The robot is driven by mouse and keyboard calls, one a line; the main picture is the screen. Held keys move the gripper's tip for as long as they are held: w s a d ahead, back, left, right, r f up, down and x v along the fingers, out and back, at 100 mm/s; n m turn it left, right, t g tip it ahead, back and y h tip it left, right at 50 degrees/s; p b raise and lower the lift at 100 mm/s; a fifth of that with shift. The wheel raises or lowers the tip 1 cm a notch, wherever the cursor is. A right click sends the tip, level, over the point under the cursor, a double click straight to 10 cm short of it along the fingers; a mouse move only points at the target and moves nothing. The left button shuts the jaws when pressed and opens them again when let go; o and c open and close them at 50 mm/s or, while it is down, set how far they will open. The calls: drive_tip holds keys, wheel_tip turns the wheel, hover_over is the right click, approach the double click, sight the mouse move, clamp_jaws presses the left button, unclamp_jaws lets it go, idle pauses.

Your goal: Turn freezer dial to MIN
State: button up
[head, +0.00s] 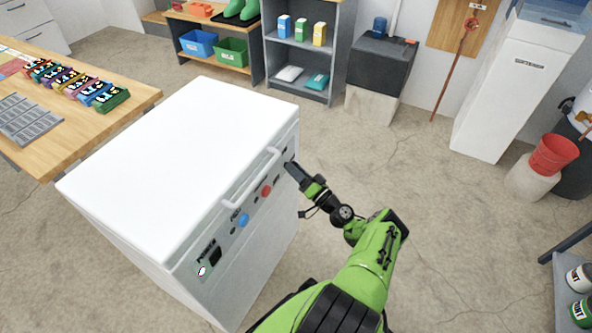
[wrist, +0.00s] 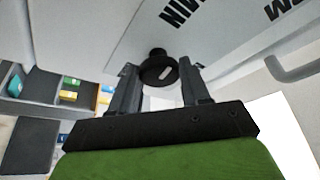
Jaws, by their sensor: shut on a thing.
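The white freezer (head: 200,130) stands at the left in the head view, its grey control panel on the side facing me. My gripper (head: 291,172) is at the right end of that panel and hides the dial in the head view. In the wrist view the black round dial (wrist: 158,68) sits between the two fingers of my gripper (wrist: 161,84), which are shut on it. The dial has a small white mark on its face.
A white handle (head: 252,178) sticks out above the panel. A red knob (head: 266,191) and a blue knob (head: 243,220) sit left of my gripper.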

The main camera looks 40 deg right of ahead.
drive_tip(key=o, duration=1)
drive_tip(key=v, duration=1.5)
drive_tip(key=shift+s+f, duration=0.1)
drive_tip(key=shift+s, duration=0.25)
